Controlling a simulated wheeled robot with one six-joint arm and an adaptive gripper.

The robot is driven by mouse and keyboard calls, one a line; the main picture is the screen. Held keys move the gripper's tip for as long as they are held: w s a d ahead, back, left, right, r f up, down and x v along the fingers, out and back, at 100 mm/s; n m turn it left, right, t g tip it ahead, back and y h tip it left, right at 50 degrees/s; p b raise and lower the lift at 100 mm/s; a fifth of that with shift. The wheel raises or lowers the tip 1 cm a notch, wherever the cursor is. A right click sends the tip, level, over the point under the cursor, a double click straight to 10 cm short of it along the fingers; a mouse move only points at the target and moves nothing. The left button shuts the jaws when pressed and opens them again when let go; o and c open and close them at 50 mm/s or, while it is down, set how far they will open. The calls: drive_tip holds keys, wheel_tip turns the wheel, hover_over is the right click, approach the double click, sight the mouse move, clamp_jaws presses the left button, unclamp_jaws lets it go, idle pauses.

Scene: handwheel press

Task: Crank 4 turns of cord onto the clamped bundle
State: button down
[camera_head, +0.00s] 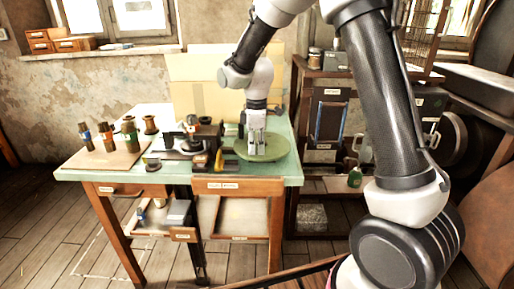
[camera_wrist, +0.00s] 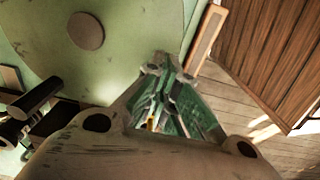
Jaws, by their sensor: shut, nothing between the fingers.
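My gripper (camera_head: 256,152) points down over the round green disc (camera_head: 279,146) on the right part of the workbench. Its fingers also show in the wrist view (camera_wrist: 165,100), closed together and empty. Whether the fingertips touch the disc I cannot tell. A dark device with metal parts (camera_head: 195,140) stands on the bench to the left of my gripper. Dark rounded parts (camera_wrist: 35,98) show at the left of the wrist view. Spools of cord (camera_head: 130,132) stand at the left of the bench. The crank and the clamped bundle are too small to make out for certain.
A small yellow item (camera_head: 219,160) is near the bench's front edge. Open trays (camera_head: 240,216) sit under the bench top. A dark shelf unit (camera_head: 325,140) stands close on the right. Plank floor lies in front.

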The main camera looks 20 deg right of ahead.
drive_tip(key=shift+d, duration=0.1)
drive_tip(key=shift+w+d, duration=0.6)
drive_tip(key=shift+w, duration=0.05)
drive_tip(key=shift+r, duration=0.1)
wheel_tip(320, 180, up, 8)
idle(0.4)
